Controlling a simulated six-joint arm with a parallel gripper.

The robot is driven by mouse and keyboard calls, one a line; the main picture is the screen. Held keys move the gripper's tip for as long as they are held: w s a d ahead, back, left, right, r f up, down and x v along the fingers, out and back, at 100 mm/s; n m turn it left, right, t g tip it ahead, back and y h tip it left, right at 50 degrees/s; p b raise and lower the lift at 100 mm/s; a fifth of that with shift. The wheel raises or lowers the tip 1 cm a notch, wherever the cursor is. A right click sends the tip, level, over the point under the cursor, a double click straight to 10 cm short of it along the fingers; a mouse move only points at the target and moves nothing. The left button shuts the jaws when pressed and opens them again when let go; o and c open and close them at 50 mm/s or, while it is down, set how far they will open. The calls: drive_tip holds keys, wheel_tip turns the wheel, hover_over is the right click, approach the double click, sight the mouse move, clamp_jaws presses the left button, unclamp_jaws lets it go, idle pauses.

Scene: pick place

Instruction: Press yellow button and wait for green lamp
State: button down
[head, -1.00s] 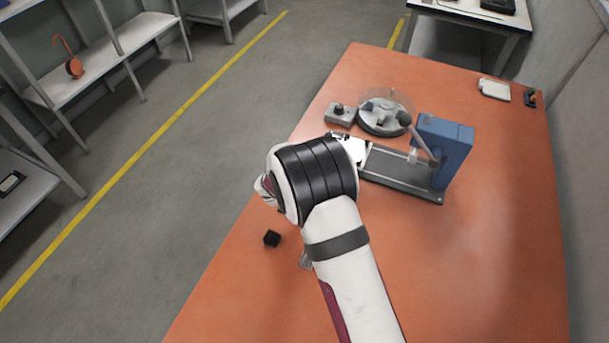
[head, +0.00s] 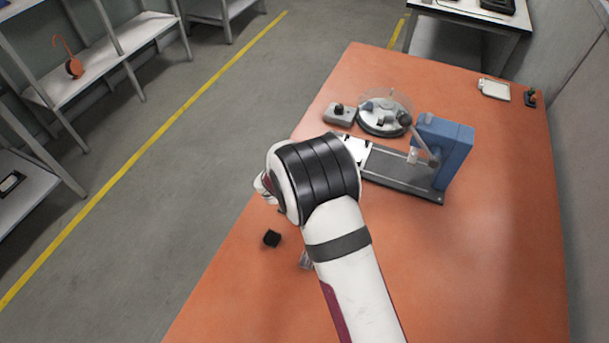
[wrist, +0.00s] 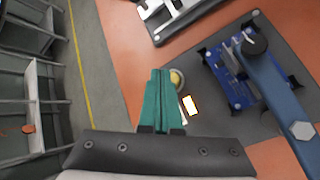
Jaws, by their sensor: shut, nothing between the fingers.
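My gripper (wrist: 158,74) shows in the wrist view with its two teal fingers shut together and nothing between them. A round yellow button (wrist: 177,77) in a pale ring is just right of the fingertips, partly hidden by them. I cannot tell whether the fingers touch it. A small bright rectangle (wrist: 190,104), glowing white with a yellowish edge, sits just below the button. No green light shows in either view. In the head view my arm hides the gripper and the button.
A dark plate (wrist: 218,125) carries a blue board (wrist: 228,72) under a blue-grey bar (wrist: 283,92). In the head view, a blue lever device (head: 443,150), round dish (head: 384,113) and grey box (head: 340,113) stand on the orange table (head: 480,260). A black cube (head: 272,238) lies near the left edge.

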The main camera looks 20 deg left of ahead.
drive_tip(key=shift+r, duration=0.25)
wheel_tip(320, 180, up, 5)
idle(0.6)
idle(0.4)
